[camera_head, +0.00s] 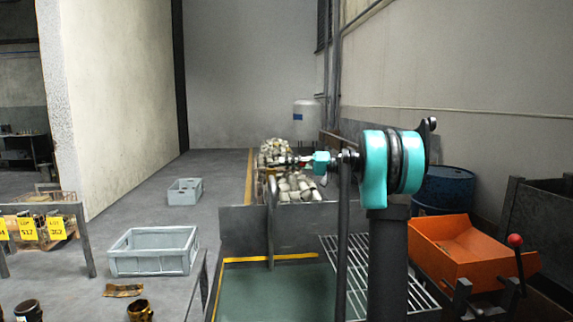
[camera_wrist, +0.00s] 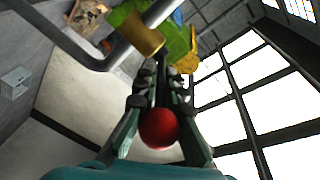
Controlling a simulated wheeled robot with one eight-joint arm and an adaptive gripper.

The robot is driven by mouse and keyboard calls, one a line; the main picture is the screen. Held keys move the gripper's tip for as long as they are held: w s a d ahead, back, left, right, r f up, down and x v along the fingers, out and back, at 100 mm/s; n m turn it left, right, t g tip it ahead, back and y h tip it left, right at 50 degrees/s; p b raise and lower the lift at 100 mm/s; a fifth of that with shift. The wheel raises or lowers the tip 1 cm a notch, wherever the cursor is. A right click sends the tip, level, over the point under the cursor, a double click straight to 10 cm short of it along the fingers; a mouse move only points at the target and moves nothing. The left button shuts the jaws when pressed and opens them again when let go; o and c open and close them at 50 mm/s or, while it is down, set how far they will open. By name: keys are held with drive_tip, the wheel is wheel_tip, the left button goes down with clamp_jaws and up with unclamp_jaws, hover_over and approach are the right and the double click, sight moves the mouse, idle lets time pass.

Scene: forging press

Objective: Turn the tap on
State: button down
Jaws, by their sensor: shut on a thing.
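In the wrist view a red ball knob (camera_wrist: 158,128) sits between the two dark fingers of my gripper (camera_wrist: 162,90), which is shut on it. How the knob joins the tap is hidden behind the ball and fingers. In the head view my gripper (camera_head: 290,161) reaches left to the top of the upright bent pipe (camera_head: 271,222). The tap is too small and covered there to make out its handle.
A green-topped bench (camera_head: 275,292) with yellow edging lies below the pipe, with a wire rack (camera_head: 386,290) at its right. A heap of pale metal pieces (camera_head: 297,188) lies behind. An orange bin (camera_head: 465,250) and a red-knobbed lever (camera_head: 516,241) stand right. Grey crates (camera_head: 153,264) are left.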

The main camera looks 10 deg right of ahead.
drive_tip(key=shift+s+a+f+m+t+h, duration=0.1)
drive_tip(key=shift+s+m+t+h, duration=0.45)
drive_tip(key=shift+m+t, duration=0.6)
drive_tip(key=shift+s+r+m+t+h, duration=0.1)
drive_tip(key=shift+s+m+t+h, duration=0.5)
drive_tip(key=shift+t, duration=0.85)
drive_tip(key=shift+s+a+f+m+t+h, duration=0.1)
drive_tip(key=shift+s+m+t+h, duration=0.15)
drive_tip(key=shift+m+t+h, duration=0.9)
drive_tip(key=shift+t, duration=0.25)
drive_tip(key=c, duration=1.8)
unclamp_jaws()
drive_tip(key=shift+d, duration=0.1)
drive_tip(key=shift+o, duration=0.8)
drive_tip(key=shift+s, duration=0.1)
drive_tip(key=shift+y, duration=0.3)
drive_tip(key=v, duration=1.2)
